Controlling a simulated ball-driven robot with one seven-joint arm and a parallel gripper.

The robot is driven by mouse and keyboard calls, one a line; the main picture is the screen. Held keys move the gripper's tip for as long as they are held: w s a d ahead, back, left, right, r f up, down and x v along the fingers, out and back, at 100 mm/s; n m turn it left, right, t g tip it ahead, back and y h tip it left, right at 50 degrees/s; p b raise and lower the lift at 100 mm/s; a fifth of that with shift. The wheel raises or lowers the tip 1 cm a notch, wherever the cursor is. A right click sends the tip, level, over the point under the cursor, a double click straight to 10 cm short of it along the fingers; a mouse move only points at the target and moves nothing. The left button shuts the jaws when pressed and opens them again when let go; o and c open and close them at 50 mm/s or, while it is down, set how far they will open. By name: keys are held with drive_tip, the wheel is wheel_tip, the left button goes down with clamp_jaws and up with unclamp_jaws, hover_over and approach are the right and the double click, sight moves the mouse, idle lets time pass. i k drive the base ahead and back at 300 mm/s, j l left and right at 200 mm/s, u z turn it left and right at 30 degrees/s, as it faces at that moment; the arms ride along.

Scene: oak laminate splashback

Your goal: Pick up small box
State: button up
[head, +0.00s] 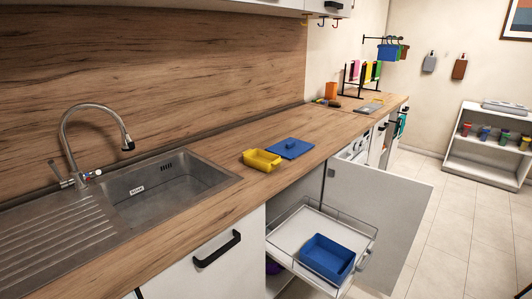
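A small open yellow box (262,161) sits on the wooden counter near its front edge, right of the sink. A flat blue lid (291,148) with a raised handle lies just behind and right of it on the counter. A larger open blue box (327,258) sits in a white pull-out shelf (293,228) below the counter. The yellow box is the smaller of the two boxes. My gripper is not in view.
An open cabinet door (378,210) stands out to the right of the pull-out shelf. The sink (165,185) and its tall curved tap (95,110) are at left. An orange box (331,91) and a rack stand farther back. Floor at right is clear before a low white shelf (488,160).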

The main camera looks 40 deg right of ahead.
sight(262, 161)
drive_tip(key=i+l+u, duration=0.15)
drive_tip(key=i+l, duration=0.15)
drive_tip(key=i+l+u, duration=0.15)
drive_tip(key=i+l, duration=0.15)
drive_tip(key=l, duration=0.2)
drive_tip(key=i+l+u, duration=0.15)
drive_tip(key=i+l, duration=0.15)
drive_tip(key=l, duration=0.1)
